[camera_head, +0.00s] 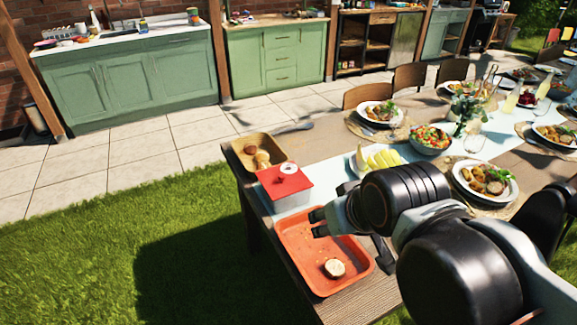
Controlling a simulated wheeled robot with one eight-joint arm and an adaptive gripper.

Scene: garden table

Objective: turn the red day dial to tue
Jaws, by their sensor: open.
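A box with a red top (282,187) and pale sides stands near the left end of the table. A small round white dial (288,168) with a red centre sits on or at the far edge of its top. The day marks are too small to read, so I cannot tell where the dial points. My gripper (317,222) is open and empty, just right of and nearer than the box, above the orange tray (305,276). It appears apart from the box.
A plate of yellow slices (382,158), a salad bowl (430,138) and set plates (485,180) fill the table to the right. Grass lies left.

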